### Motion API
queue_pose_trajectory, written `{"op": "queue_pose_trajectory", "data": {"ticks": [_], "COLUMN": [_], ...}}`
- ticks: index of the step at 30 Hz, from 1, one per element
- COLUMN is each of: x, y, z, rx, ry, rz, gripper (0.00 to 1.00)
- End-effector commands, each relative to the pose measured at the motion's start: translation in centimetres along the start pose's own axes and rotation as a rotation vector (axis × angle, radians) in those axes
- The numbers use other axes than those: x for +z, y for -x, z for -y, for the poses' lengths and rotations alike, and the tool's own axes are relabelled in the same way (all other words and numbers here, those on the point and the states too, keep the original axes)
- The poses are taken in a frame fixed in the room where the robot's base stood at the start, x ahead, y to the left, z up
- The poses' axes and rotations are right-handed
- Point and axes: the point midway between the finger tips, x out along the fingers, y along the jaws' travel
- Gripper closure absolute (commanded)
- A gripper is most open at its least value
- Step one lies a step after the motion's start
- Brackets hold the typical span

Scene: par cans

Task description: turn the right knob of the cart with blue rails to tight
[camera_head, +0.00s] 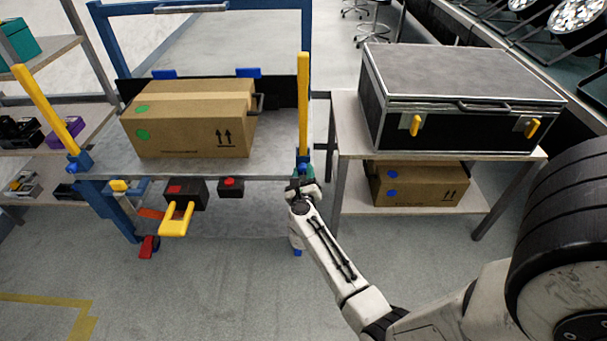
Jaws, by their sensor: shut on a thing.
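The cart with blue rails (283,6) stands at the left, with a grey deck (275,150) and an upright yellow bar on each side. My gripper (301,186) is at the cart's front right corner, just below the blue foot of the right yellow bar (303,105). It is shut at the place of the right knob, which is hidden behind it. I cannot tell how the right knob is turned.
A cardboard box (190,118) sits on the cart deck. A yellow handle (176,220) and a red pedal (149,247) stick out in front. To the right, a table (343,125) holds a black case (460,90), with another box (415,185) below. The front floor is clear.

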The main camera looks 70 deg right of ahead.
Motion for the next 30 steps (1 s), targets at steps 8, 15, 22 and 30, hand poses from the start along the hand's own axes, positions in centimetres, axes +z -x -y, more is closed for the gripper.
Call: {"op": "queue_pose_trajectory", "data": {"ticks": [8, 15, 22, 30], "x": [-0.3, -0.2, -0.1, 0.0], "y": [0.1, 0.1, 0.0, 2.0], "z": [0.0, 0.0, 0.0, -0.1], "rx": [0.002, 0.001, 0.001, 0.004], "ry": [0.001, 0.001, 0.001, 0.002], "rz": [-0.005, -0.003, -0.002, 0.000], "gripper": [0.95, 0.45, 0.39, 0.39]}}
